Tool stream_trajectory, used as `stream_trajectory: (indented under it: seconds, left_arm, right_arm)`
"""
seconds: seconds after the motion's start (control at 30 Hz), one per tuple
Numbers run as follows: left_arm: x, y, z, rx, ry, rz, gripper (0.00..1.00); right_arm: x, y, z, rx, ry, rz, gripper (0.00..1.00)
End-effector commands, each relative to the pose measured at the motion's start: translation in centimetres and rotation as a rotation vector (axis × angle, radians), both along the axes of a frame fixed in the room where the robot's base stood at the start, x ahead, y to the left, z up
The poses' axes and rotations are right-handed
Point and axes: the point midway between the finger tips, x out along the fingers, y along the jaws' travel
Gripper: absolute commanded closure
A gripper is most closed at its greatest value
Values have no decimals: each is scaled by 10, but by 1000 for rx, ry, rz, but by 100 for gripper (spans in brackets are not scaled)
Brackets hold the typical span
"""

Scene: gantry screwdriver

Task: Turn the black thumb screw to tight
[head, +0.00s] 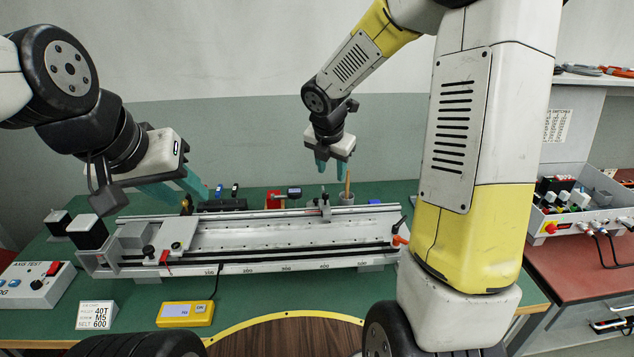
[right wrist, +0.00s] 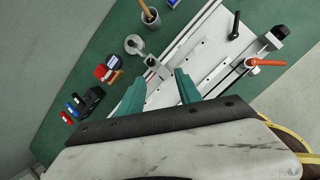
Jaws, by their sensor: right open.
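Two black knobs (head: 148,251) show on the plate (head: 170,232) at the left of the long rail. A small clamp block (head: 325,209) sits on the rear bar, with a small dark part on top; it also shows in the right wrist view (right wrist: 154,68). I cannot tell which dark part is the thumb screw, nor how tight it is. My right gripper (head: 333,168) is open and empty above and behind the clamp block. In the right wrist view, the block lies beyond its teal fingers (right wrist: 157,88). My left gripper (head: 190,196) hangs over the rail's left rear; its jaw gap is unclear.
An orange lever (head: 400,239) stands at the rail's right end. A brush cup (head: 345,196) and a dial gauge (head: 294,193) stand behind the rail. A yellow meter (head: 185,313) and a label block (head: 97,315) lie in front. Open green tabletop (head: 260,295) lies before the rail.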

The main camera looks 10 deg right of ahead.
Motion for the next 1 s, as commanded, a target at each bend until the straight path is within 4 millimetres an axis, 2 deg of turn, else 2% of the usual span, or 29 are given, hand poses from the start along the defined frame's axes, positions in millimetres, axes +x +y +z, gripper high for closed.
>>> stream_trajectory:
  seconds: [0.03, 0.1, 0.27, 0.47, 0.7, 0.83, 1.0]
  left_arm:
    - [0, 0, 0, 0, 0, 0, 64]
    - [0, 0, 0, 0, 0, 0, 64]
    - [0, 0, 0, 0, 0, 0, 64]
    - [0, 0, 0, 0, 0, 0, 64]
    - [0, 0, 0, 0, 0, 0, 64]
    - [0, 0, 0, 0, 0, 0, 64]
    - [0, 0, 0, 0, 0, 0, 64]
  right_arm:
    - [9, 4, -13, -33, 20, 89, 59]
    - [19, 9, -25, -71, 36, 197, 59]
    - [30, 14, -39, -117, 54, 326, 59]
    - [37, 12, -59, -123, 58, 341, 59]
    - [51, 8, -94, -123, 58, 340, 59]
    - [56, 6, -106, -122, 55, 339, 59]
    - [58, 5, -111, -122, 54, 338, 59]
